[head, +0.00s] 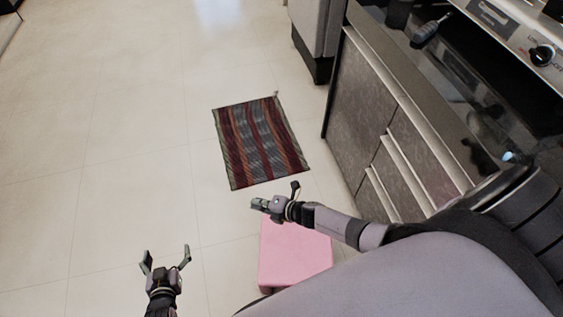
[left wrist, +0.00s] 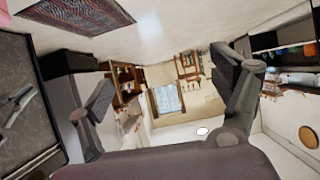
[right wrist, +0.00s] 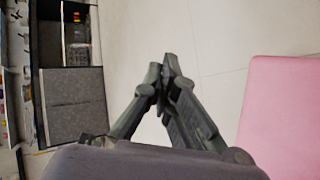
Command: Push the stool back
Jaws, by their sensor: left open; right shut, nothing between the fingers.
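The pink stool (head: 290,260) stands on the floor at the lower middle of the head view, beside the cabinets. My body hides its lower right part. Its pink top also shows at the right edge of the right wrist view (right wrist: 285,115). My right gripper (head: 257,204) is shut and empty; it appears over the stool's far edge, and I cannot tell whether it touches. My left gripper (head: 166,254) is open and empty, to the left of the stool and apart from it. In the left wrist view its fingers (left wrist: 165,95) are spread wide with nothing between them.
A striped rug (head: 261,141) lies on the floor beyond the stool. Kitchen cabinets (head: 385,150) with a dark counter run along the right. A grey appliance (head: 318,35) stands further back. The tiled floor (head: 120,130) on the left is clear.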

